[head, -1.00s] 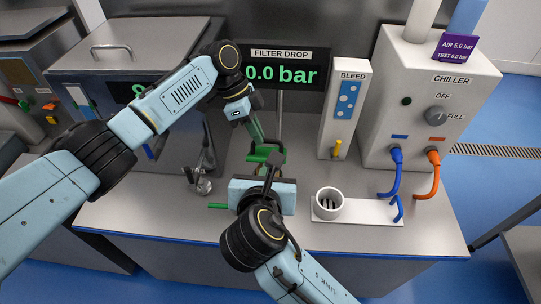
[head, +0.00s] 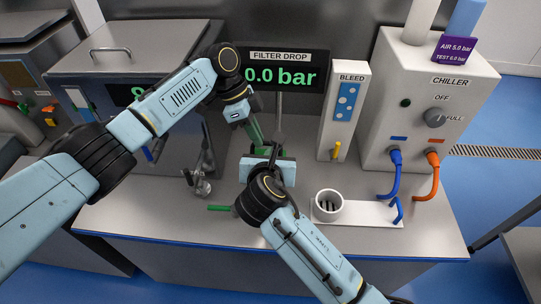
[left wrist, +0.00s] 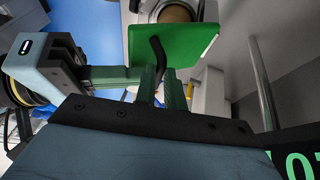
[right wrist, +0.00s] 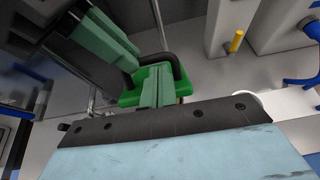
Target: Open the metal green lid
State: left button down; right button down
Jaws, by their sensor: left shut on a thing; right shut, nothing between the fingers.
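The green metal lid (left wrist: 185,40) has a bent black handle (left wrist: 157,55). It also shows in the right wrist view (right wrist: 130,97); in the head view the grippers mostly hide it. My left gripper (head: 258,138) comes down from behind, its green fingers shut on the black handle in the left wrist view (left wrist: 162,75). My right gripper (head: 273,157) is at the front of the lid. Its fingers are shut and empty, close to the lid in the right wrist view (right wrist: 157,72). I cannot tell whether they touch it. A brown round part (left wrist: 175,12) shows beyond the lid's edge.
The bleed panel (head: 345,110) with a yellow valve (head: 337,150) stands to the right. Beyond it is the chiller (head: 430,100) with blue and orange hoses. A white cup (head: 329,205) sits on a white plate. A metal fitting (head: 200,185) and a green bar (head: 220,208) are to the left.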

pick_arm(q)
jog(key=shift+a+f, duration=0.15)
jog(key=shift+f, duration=0.2)
pick_arm(e)
jog(key=shift+w+r, duration=0.4)
jog(key=shift+w, duration=0.3)
pick_arm(q)
jog(key=c, duration=1.5)
grip_release()
jog(key=shift+w, duration=0.15)
pick_arm(e)
jog(key=shift+w+f, duration=0.15)
jog(key=shift+w, duration=0.05)
pick_arm(q)
jog(key=shift+r, duration=0.15)
pick_arm(e)
jog(key=shift+s+d, duration=0.1)
